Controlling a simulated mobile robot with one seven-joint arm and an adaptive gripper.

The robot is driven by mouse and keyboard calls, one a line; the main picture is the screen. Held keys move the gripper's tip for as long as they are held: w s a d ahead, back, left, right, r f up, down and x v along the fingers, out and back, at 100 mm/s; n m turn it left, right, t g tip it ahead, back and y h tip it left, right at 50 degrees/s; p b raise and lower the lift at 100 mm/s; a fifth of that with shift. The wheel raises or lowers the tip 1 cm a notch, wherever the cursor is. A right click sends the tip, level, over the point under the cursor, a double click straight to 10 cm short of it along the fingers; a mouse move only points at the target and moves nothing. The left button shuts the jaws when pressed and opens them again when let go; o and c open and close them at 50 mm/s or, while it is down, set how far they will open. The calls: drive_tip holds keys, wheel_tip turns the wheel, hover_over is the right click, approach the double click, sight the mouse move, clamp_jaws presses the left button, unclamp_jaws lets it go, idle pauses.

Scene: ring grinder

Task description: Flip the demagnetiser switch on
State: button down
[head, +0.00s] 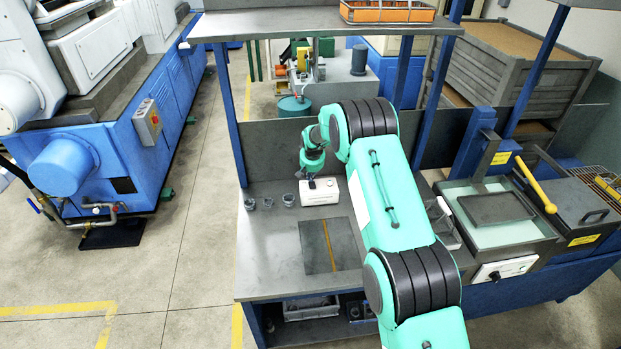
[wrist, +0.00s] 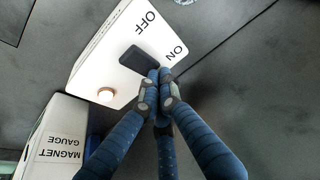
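The demagnetiser is a white box (head: 320,191) on the bench in the head view, and it also shows in the wrist view (wrist: 100,68). Its top carries a black rocker switch (wrist: 138,59) between the printed words OFF and ON, with a small pale orange round lamp or knob (wrist: 106,95) beside it. My gripper (wrist: 157,84) has its blue fingers drawn together at the tips, with nothing seen between them. The tips are over the ON side, at or just above the switch's edge; I cannot tell whether they touch. Which way the switch is tilted is unclear.
A white box marked MAGNET GAUGE (wrist: 60,145) stands close by in the wrist view. A dark plate (head: 318,246) lies in front on the bench. The front left bench top is clear.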

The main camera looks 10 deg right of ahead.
drive_tip(key=shift+s+f, duration=0.45)
drive_tip(key=shift+f, duration=0.1)
drive_tip(key=shift+s, duration=0.75)
drive_tip(key=shift+r, duration=0.5)
drive_tip(key=w+v, duration=0.1)
drive_tip(key=v, duration=1.3)
drive_tip(key=shift+w+r, duration=0.25)
drive_tip(key=shift+w, duration=0.05)
drive_tip(key=shift+r, duration=0.1)
